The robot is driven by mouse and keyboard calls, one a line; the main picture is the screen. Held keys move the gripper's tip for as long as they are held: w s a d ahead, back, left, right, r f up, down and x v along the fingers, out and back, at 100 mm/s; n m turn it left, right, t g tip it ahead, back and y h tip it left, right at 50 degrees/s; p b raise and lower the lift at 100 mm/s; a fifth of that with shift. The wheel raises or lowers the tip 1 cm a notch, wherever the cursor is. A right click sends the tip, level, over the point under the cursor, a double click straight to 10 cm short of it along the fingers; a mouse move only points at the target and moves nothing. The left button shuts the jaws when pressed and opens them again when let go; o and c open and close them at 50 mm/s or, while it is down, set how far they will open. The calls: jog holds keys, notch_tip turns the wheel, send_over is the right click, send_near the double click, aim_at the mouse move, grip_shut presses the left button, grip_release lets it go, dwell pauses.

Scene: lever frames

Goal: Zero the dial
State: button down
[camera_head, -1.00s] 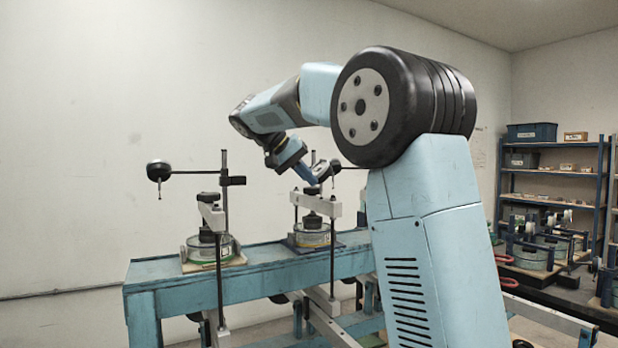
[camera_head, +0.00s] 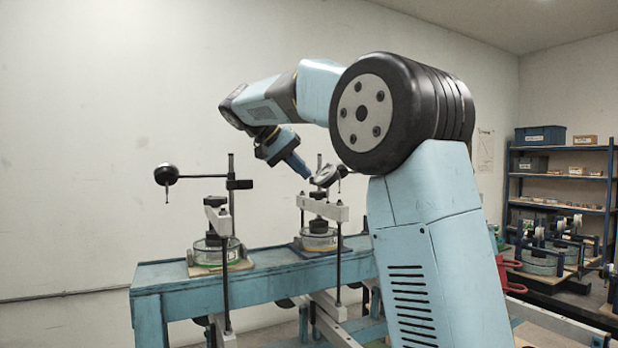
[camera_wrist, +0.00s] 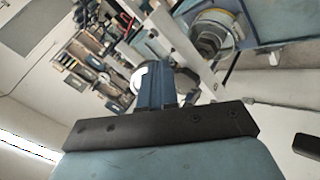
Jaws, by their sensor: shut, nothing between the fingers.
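Two dial indicators show in the head view. The left dial (camera_head: 166,174) is dark and round, on a rod from a post. The right dial (camera_head: 326,176) hangs on a rod above the right lever frame (camera_head: 322,211), seen nearly edge-on. My gripper (camera_head: 307,177) is shut and empty. Its blue fingers point down and right, with their tips close to the left side of the right dial. I cannot tell whether they touch. In the wrist view, my fingers (camera_wrist: 156,85) overlap a round dark-and-white dial (camera_wrist: 138,79), whose face is mostly hidden.
The left lever frame (camera_head: 217,222) and the right one stand on a blue bench (camera_head: 270,277). Upright posts and rods rise close around my gripper. A blue shelf (camera_head: 560,172) with boxes stands at the back right. The space above the bench's left end is open.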

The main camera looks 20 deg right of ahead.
aim_at(324, 173)
jog(key=shift+a+r, duration=0.4)
jog(key=d+r+n, duration=0.3)
jog(key=r+n, duration=0.2)
jog(key=n, duration=0.1)
jog(key=shift+s+x, duration=0.2)
jog(key=shift+x, duration=1)
jog(key=shift+s+x, duration=0.15)
jog(key=shift+x, duration=1)
jog(key=shift+s+x, duration=0.2)
jog(key=shift+x, duration=1)
jog(key=shift+d, duration=0.15)
jog(key=shift+s+a+f, duration=0.1)
jog(key=shift+a+f, duration=0.8)
jog(key=shift+f, duration=0.15)
